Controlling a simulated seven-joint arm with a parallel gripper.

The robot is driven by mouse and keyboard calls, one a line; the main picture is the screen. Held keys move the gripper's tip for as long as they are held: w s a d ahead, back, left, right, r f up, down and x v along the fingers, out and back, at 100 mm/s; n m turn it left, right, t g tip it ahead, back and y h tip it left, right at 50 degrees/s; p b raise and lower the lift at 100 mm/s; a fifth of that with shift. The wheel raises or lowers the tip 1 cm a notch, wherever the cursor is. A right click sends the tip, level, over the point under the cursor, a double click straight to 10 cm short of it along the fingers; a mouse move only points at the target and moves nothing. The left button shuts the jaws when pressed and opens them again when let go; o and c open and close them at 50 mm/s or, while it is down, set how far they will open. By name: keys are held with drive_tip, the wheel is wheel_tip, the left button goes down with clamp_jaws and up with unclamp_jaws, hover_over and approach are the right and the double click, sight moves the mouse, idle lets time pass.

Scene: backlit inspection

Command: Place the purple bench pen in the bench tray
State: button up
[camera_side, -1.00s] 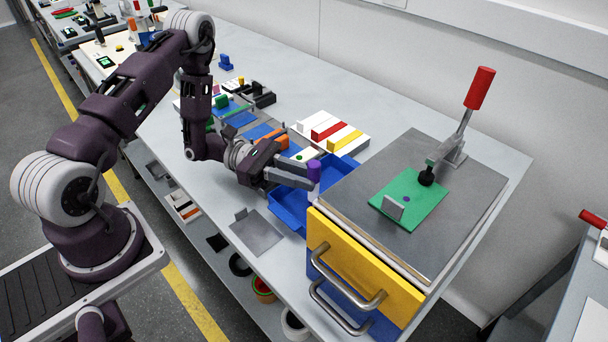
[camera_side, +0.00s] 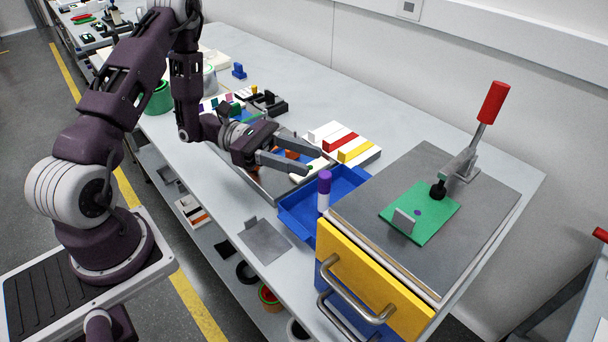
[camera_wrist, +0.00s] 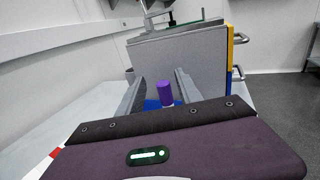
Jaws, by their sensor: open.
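The purple bench pen (camera_side: 324,182) has a purple upper part and a white lower part. It stands upright at the right end of the blue tray (camera_side: 295,212), close to the yellow-fronted drawer unit; its foot is hard to make out. My gripper (camera_side: 317,164) is open and empty, its fingertips just behind and to the left of the pen, apart from it. In the wrist view the pen (camera_wrist: 165,92) shows between and beyond the two fingers (camera_wrist: 160,80), with a strip of blue tray (camera_wrist: 152,104) below it.
The drawer unit (camera_side: 365,270) carries a metal plate with a green board (camera_side: 425,205) and a red-handled clamp (camera_side: 493,102). A white block rack with red and yellow bars (camera_side: 343,145) lies behind the tray. A grey tray with parts (camera_side: 268,180) lies beneath my gripper. A metal plate (camera_side: 263,240) lies at the bench front.

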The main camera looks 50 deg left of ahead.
drive_tip(key=s+d+r+m+g+y, duration=0.3)
drive_tip(key=s+d+r+m+g, duration=0.15)
drive_tip(key=s+m, duration=0.25)
drive_tip(key=s+d+r+m+g+y, duration=0.3)
drive_tip(key=s+d+r+m+g, duration=0.15)
drive_tip(key=s+r+m, duration=0.2)
drive_tip(key=s+a+r+m+t+y, duration=0.3)
drive_tip(key=s+a+m+t+y, duration=0.4)
drive_tip(key=a+m+y, duration=0.2)
drive_tip(key=shift+r+t+y, duration=0.3)
drive_tip(key=shift+t+y, duration=0.1)
drive_tip(key=shift+y, duration=0.4)
